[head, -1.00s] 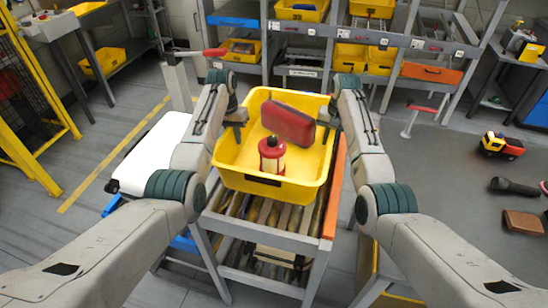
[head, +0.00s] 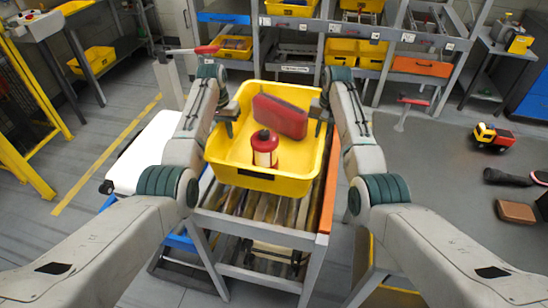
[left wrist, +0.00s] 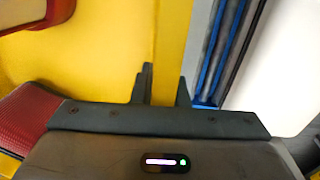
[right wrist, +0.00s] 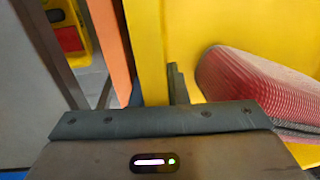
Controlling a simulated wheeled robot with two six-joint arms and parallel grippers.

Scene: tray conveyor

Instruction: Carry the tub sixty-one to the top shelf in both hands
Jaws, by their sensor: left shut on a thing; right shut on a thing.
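The yellow tub (head: 225,165) is in the middle of the head view, over the roller stand. A dark label on its front is too small to read. Inside are a red case (head: 280,116) and a red and cream lantern-like object (head: 265,149). My left gripper (head: 228,116) is shut on its left wall, which also shows between the fingers in the left wrist view (left wrist: 172,45). My right gripper (head: 320,108) is shut on its right wall, seen in the right wrist view (right wrist: 150,50). I cannot tell whether the tub's bottom touches the rollers.
The roller stand (head: 262,236) has an orange side strip (head: 329,185). Behind it stands a grey rack (head: 350,33) with yellow bins and an orange drawer (head: 420,67). A toy truck (head: 493,136) and a brown block (head: 516,211) lie on a grey surface at right.

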